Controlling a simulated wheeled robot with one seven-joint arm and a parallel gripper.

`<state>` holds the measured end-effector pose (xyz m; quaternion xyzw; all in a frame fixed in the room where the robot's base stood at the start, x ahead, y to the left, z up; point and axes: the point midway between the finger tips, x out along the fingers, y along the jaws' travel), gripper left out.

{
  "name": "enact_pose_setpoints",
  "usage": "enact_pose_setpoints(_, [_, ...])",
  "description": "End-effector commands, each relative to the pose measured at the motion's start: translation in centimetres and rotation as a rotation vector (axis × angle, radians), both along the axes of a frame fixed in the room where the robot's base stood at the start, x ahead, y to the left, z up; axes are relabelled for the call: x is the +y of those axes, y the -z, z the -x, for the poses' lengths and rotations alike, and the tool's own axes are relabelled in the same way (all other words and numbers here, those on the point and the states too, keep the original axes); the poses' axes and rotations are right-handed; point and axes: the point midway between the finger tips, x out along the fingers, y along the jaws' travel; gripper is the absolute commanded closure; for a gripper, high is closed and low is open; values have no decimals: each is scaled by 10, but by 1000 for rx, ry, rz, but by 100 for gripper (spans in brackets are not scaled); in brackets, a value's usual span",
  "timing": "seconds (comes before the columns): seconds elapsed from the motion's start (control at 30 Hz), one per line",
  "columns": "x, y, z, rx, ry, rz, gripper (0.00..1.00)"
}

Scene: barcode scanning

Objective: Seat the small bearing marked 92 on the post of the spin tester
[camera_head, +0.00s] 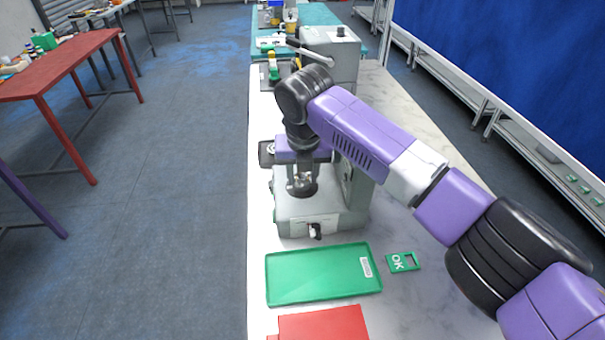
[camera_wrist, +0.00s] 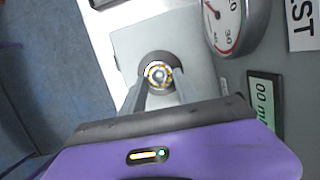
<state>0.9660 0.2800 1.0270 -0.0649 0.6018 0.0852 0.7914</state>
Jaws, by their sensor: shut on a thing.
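The spin tester (camera_head: 345,210) is a grey machine on the white bench, partly hidden behind my arm. My gripper (camera_head: 302,188) points down over its base. In the wrist view, my gripper (camera_wrist: 160,88) is shut on the small bearing (camera_wrist: 158,75), a shiny ring with a brassy look between the fingertips. The bearing lines up over a dark round seat on the tester. I cannot tell whether it is around the post or just above it. Its 92 marking is not readable. The tester's dial gauge (camera_wrist: 224,22) and small display (camera_wrist: 263,98) show at right.
A green tray (camera_head: 285,280), a green OK card (camera_head: 403,262) and a red tray (camera_head: 325,325) lie at the bench's front. A grey machine with a knob (camera_head: 332,48) stands behind. Bare bench (camera_head: 440,300) lies right of the trays.

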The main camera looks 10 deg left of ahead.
Motion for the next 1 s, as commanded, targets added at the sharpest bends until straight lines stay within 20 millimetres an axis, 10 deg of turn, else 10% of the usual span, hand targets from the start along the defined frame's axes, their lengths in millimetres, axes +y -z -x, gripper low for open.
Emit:
enact_pose_setpoints(0.37, [0,6,0,-1,0,1,100])
enact_pose_setpoints(0.4, [0,6,-1,-1,-1,1,55])
enact_pose_setpoints(0.5, [0,6,0,-1,0,1,38])
enact_pose_setpoints(1.0, [0,6,0,0,0,0,23])
